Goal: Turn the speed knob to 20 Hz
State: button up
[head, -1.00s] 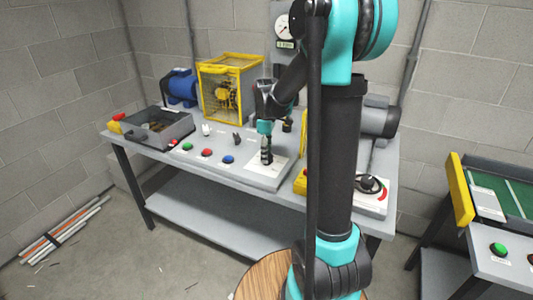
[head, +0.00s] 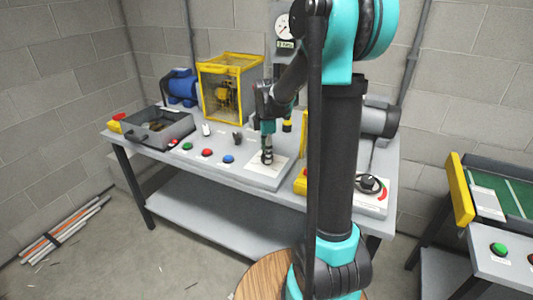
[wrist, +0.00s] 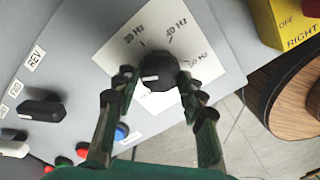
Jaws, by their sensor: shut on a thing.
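The black speed knob (wrist: 160,70) is on a white plate (wrist: 105,55) marked 20 Hz, 40 Hz and another Hz value at the right. Its white pointer line faces left and slightly down, below the 20 Hz mark, in the wrist view. My gripper (wrist: 158,80) has one finger on each side of the knob and is shut on it. In the head view my gripper (head: 267,155) reaches down to the white plate (head: 277,176) on the bench panel; the knob is largely hidden there by the fingers.
A black selector (wrist: 42,108) marked FWD and REV, and red, green and blue buttons (head: 228,159) lie left of the plate. A yellow box (head: 301,181) stands close at the right. A yellow caged fan (head: 228,90) and blue motor (head: 182,88) stand behind.

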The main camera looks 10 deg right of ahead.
jog(key=o, duration=1.2)
jog(key=shift+c, duration=0.2)
notch_tip(320, 180, up, 12)
